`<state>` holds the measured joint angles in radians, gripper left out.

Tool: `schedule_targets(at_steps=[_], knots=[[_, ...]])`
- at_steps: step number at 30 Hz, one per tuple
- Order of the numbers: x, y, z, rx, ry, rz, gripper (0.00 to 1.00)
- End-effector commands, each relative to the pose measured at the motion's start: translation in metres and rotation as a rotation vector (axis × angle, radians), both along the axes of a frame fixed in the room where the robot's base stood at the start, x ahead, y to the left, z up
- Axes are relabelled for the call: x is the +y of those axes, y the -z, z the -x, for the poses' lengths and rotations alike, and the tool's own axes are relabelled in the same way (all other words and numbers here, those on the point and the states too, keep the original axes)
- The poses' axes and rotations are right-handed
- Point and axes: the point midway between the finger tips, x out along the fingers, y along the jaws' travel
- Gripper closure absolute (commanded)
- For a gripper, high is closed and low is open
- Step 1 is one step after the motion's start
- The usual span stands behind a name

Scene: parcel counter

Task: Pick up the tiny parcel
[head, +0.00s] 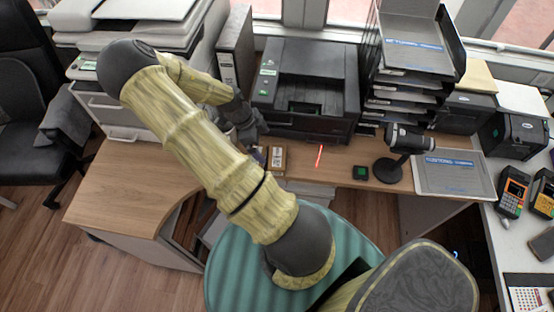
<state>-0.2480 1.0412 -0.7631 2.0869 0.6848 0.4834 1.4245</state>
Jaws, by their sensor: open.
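A small brown box with a pale label, which looks like the tiny parcel (277,159), lies on the wooden desk in front of the black printer. My gripper (256,138) is the dark end of my arm, just left of and behind the small box, above the desk. It is open, with no object visible in it. The fingers are small and partly lost against the dark printer, so I cannot tell their exact height over the desk.
The black printer (308,85) stands behind. A red line (320,155) shows on the desk, with a small black-green item (360,173) and a scanner on a stand (392,160) to the right. Paper trays (408,95) rise beyond. The desk's left part is clear.

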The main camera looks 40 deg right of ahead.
Motion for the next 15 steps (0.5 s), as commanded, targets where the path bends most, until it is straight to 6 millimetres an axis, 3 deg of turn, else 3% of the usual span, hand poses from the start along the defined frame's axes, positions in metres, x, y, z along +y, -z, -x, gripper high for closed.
schedule_targets(at_steps=[7,15], knots=[[-0.012,0.037,0.012,0.002,0.002,-0.001,0.0],[-0.013,0.044,0.013,0.0,-0.001,0.0,0.0]])
